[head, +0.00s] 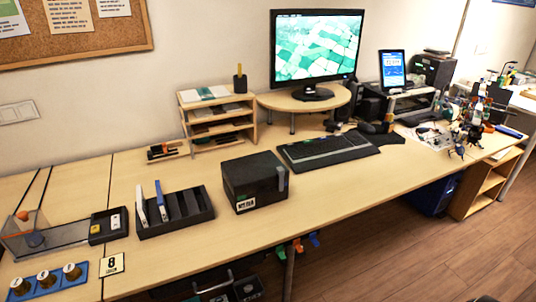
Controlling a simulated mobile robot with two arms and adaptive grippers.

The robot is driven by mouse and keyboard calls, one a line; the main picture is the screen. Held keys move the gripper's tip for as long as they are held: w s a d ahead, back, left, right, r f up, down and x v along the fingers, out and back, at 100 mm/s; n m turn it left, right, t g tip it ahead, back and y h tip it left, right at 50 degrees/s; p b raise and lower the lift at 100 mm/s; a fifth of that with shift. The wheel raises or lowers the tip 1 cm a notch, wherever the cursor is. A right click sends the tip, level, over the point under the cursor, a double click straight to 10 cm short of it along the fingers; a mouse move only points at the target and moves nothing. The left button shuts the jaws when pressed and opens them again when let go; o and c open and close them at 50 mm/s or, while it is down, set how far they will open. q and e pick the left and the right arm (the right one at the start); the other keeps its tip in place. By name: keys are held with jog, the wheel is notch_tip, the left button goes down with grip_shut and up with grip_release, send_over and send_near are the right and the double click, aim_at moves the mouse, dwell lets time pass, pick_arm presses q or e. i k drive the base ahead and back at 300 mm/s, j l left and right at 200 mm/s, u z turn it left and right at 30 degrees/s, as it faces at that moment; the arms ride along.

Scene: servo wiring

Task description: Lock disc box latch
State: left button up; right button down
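A black box (252,184), which looks like the disc box, stands on the wooden table (340,195) near the middle. Its lid looks closed. A grey latch-like piece (282,178) sits at its right front corner; I cannot tell whether it is locked. A white label is on the box's front face. Neither of my grippers is in the head view.
Left of the box is a black slotted rack (175,222) holding upright cases. A keyboard (327,150) lies to its right, with a monitor (317,50) behind. A wooden shelf organiser (218,118) stands at the back.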

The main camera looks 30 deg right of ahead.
aim_at(280, 170)
jog(key=z, duration=1.1)
